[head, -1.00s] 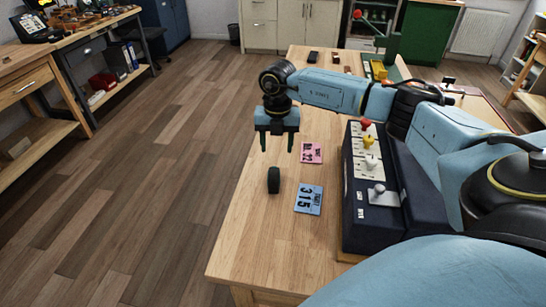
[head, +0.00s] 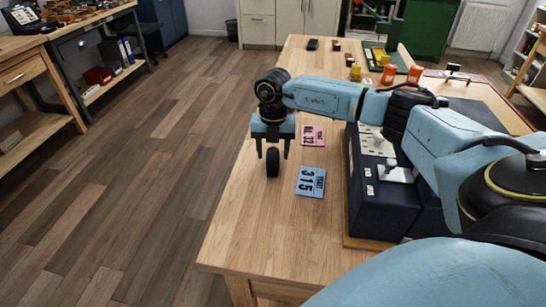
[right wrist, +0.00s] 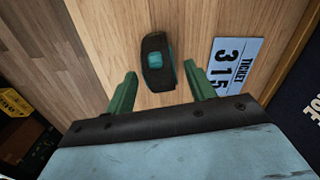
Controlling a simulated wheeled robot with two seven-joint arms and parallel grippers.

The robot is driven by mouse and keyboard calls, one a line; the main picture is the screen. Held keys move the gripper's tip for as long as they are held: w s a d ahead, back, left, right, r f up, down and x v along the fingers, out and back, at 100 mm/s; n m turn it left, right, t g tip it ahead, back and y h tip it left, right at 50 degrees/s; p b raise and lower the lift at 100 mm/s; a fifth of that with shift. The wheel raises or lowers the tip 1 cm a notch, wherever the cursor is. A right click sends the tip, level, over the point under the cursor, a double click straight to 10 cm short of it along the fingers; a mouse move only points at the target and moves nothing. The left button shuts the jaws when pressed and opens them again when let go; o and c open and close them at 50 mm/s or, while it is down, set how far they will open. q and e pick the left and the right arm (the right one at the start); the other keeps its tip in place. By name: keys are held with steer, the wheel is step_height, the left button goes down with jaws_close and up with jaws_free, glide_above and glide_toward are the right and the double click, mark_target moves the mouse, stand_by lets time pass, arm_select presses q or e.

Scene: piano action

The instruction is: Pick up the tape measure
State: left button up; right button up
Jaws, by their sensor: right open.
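The tape measure (head: 273,168) is a small black thing standing on the wooden table near its left edge. In the right wrist view the tape measure (right wrist: 156,62) shows a teal patch on its black top. My right gripper (head: 272,153) is open, with its two green fingers at either side of the tape measure in the head view. In the right wrist view my right gripper (right wrist: 160,78) has the tape measure centred just ahead of and between its fingertips, with nothing held. My left gripper is not in view.
A blue ticket (head: 311,182) marked 315 lies right of the tape measure, with a pink ticket (head: 312,136) behind it. A dark box (head: 380,205) stands further right, partly behind my arm. The table front (head: 262,240) is clear.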

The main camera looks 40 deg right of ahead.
steer(key=shift+d+f+b, duration=0.25)
steer(key=shift+f, duration=0.35)
steer(key=shift+d+f+b, duration=0.2)
steer(key=shift+f, duration=0.35)
steer(key=shift+a, duration=0.15)
steer(key=shift+c, duration=0.3)
steer(key=shift+f, duration=0.1)
jaws_close()
